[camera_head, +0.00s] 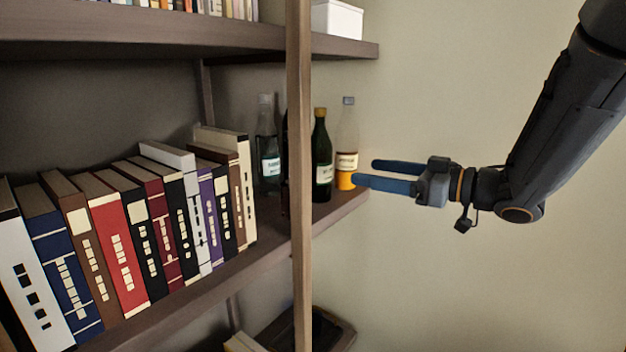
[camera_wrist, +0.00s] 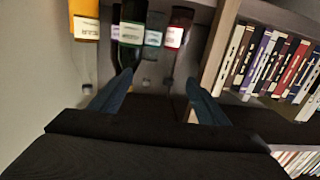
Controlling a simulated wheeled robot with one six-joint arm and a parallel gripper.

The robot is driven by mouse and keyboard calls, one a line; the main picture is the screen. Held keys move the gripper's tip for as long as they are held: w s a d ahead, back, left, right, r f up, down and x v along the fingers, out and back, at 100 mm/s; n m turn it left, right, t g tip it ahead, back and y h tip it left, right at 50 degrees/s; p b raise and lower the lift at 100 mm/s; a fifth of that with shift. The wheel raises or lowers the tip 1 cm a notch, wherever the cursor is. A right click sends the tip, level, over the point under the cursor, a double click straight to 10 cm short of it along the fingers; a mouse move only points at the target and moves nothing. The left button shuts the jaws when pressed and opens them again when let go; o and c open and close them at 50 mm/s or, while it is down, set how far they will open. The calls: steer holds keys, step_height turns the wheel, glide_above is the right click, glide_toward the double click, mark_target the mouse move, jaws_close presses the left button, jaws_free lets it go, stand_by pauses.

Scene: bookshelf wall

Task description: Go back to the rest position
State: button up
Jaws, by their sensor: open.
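My gripper (camera_head: 362,173) is open, with its two blue fingers pointing left toward the bottles at the right end of the shelf. Nothing is between the fingers. In the wrist view my gripper (camera_wrist: 160,82) also shows with its fingers spread apart and the bottles beyond them. A clear bottle with an orange base (camera_head: 347,140) stands closest to the fingertips in the head view; I cannot tell whether they touch. My arm reaches in from the upper right.
A dark green bottle (camera_head: 321,155) and a clear bottle (camera_head: 267,150) stand on the middle shelf (camera_head: 262,262). A row of books (camera_head: 125,240) fills its left part. A wooden post (camera_head: 299,200) rises in front. A white box (camera_head: 337,19) sits above. The right side by the wall is free.

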steer(key=w+d+f+m+t+h, duration=0.3)
steer(key=w+d+f+m+h, duration=0.25)
steer(key=f+h, duration=0.2)
steer(key=s+d+f+m+g+h, duration=0.35)
steer(key=f+h, duration=0.25)
steer(key=f, duration=0.2)
steer(key=s+a+f+m+g, duration=0.1)
steer(key=s+f+g, duration=0.3)
steer(key=s, duration=0.7)
steer(key=s+a+f+m+g, duration=0.1)
steer(key=s+f+g, duration=0.3)
steer(key=s, duration=0.7)
steer(key=shift+a+f+h, duration=0.45)
steer(key=shift+f, duration=0.25)
